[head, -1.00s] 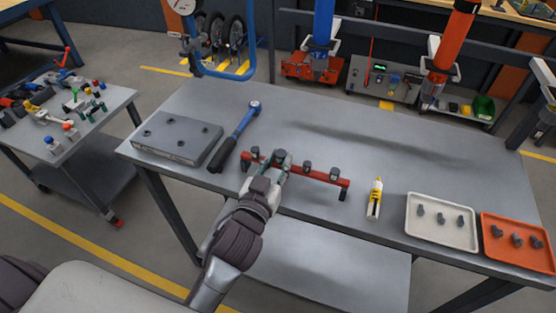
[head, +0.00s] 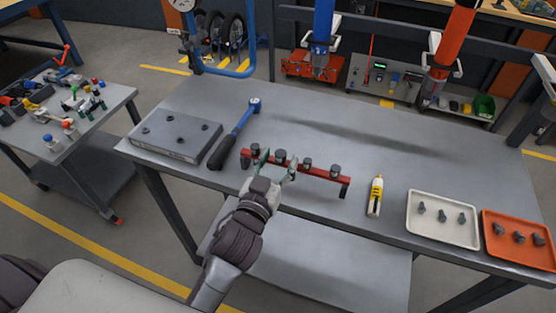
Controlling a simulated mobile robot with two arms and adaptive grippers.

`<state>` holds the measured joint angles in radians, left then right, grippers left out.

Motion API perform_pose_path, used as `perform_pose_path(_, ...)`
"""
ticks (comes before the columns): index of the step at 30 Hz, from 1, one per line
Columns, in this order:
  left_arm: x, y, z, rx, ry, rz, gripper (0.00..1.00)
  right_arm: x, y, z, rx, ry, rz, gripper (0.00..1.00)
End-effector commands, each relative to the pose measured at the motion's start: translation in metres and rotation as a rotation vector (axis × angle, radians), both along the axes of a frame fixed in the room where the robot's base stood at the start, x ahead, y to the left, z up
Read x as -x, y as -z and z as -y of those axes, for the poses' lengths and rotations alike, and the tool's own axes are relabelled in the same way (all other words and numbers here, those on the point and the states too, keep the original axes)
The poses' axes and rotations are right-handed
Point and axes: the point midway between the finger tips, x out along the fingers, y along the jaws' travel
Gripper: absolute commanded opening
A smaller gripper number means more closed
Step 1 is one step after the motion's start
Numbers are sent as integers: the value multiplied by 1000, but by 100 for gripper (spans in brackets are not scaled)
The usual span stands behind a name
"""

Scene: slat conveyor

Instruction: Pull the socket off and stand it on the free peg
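A red socket rail (head: 322,174) stands near the front edge of the grey workbench, with several dark sockets upright along it. One socket (head: 281,158) stands on the rail between the fingers of my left gripper (head: 277,168). The gripper is open, one finger on each side of that socket. Another socket (head: 255,149) is left of it; two more, one (head: 307,163) and a second (head: 334,171), stand to the right. A blue and black wrench (head: 236,134) lies behind and left of the rail; I see no socket on its head. My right gripper is not in view.
A grey block with holes (head: 177,137) lies at the bench's left. A yellow and white tool (head: 375,195) lies right of the rail. A white tray (head: 442,235) and an orange tray (head: 519,254) hold dark bolts. The bench's back middle is clear.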

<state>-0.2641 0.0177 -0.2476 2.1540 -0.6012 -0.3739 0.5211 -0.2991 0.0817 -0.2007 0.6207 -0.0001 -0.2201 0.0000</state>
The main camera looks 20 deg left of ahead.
Motion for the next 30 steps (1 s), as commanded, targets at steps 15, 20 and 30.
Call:
perform_pose_path(15, 41, 2, -1, 2, 0, -6, 57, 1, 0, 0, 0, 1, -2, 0)
perform_pose_path(20, 75, 2, -3, 3, -1, -7, 57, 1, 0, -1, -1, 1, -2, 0)
perform_pose_path(30, 116, 1, -4, 1, -1, -2, 57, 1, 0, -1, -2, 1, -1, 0)
